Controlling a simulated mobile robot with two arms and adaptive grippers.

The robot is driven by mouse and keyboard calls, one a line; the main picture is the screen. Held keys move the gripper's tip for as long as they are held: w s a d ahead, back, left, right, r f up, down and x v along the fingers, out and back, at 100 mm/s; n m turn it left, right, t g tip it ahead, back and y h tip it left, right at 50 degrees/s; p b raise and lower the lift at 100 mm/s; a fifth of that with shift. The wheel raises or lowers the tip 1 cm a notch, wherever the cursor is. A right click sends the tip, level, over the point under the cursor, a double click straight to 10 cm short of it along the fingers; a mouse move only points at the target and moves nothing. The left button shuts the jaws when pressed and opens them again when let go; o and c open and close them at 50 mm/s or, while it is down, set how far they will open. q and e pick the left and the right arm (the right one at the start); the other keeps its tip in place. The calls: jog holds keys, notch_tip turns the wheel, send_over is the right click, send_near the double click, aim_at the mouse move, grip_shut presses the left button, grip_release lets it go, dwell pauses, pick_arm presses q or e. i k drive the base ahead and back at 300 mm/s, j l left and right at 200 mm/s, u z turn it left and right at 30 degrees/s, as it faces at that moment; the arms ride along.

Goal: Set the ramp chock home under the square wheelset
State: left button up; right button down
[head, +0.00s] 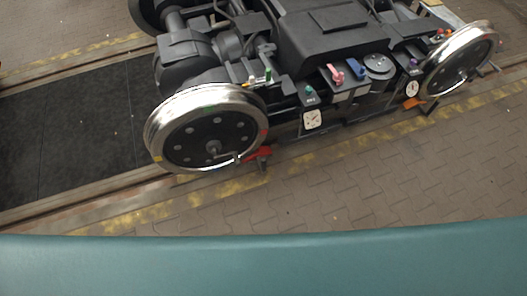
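A bogie stands on the rails with a large steel wheel (207,130) at its near left and another wheel (460,62) at its right. A red wedge-like piece (259,153) sits low at the right side of the left wheel. An orange wedge-like piece (412,104) sits low at the left side of the right wheel. I cannot tell whether either piece touches its wheel. A squarish white plate (312,119) hangs beside the left wheel and a rounder white plate (412,88) beside the right wheel; their marks are too small to read. Neither gripper is in view.
Pink (337,75) and blue (356,69) fittings stand on the bogie frame near a dark disc (378,65). A dark pit or mat (75,130) lies between the rails at left. The brick paving (400,165) in front is clear. A teal band spans the bottom.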

aim_at(262, 150)
jog(key=i+l+u, duration=0.15)
jog(key=l, duration=0.25)
jog(key=i+l+u, duration=0.1)
jog(key=l, duration=0.3)
jog(key=i+l+u, duration=0.15)
jog(key=l, duration=0.25)
jog(key=i+l+u, duration=0.15)
jog(key=l, duration=0.3)
jog(key=i+l+u, duration=0.15)
jog(key=l, duration=0.3)
jog(key=i, duration=0.05)
